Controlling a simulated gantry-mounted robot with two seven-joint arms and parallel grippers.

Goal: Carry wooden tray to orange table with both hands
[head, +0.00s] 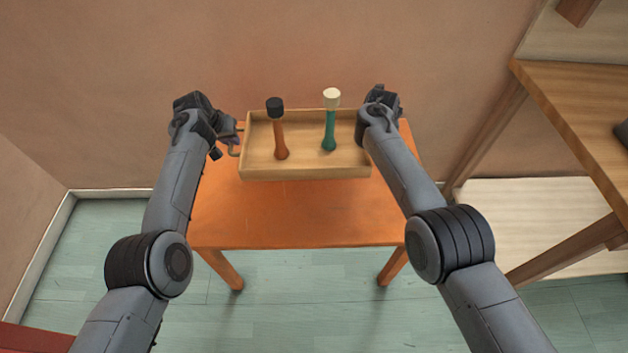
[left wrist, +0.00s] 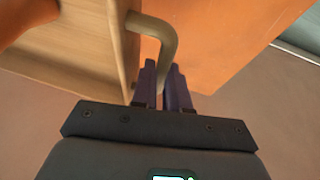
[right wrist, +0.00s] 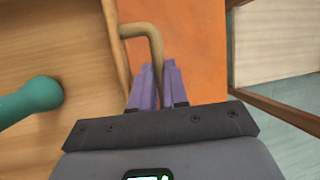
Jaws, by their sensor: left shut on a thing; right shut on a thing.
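The wooden tray (head: 305,173) is over the back part of the orange table (head: 290,215), looking about level. I cannot tell whether it touches the tabletop. My left gripper (head: 235,142) is shut on the tray's left handle, a bent bar seen in the left wrist view (left wrist: 163,40). My right gripper (right wrist: 158,85) is shut on the right handle (right wrist: 153,38); in the head view its fingers are mostly hidden by my arm. The tray holds an orange mallet with a black head (head: 281,138) and a teal mallet with a cream head (head: 329,130).
A brown wall (head: 300,45) stands close behind the orange table. A wooden table (head: 575,100) stands at the right, with a pale low board (head: 530,210) beneath it. The front part of the orange tabletop is bare. Green floor (head: 300,300) shows in front.

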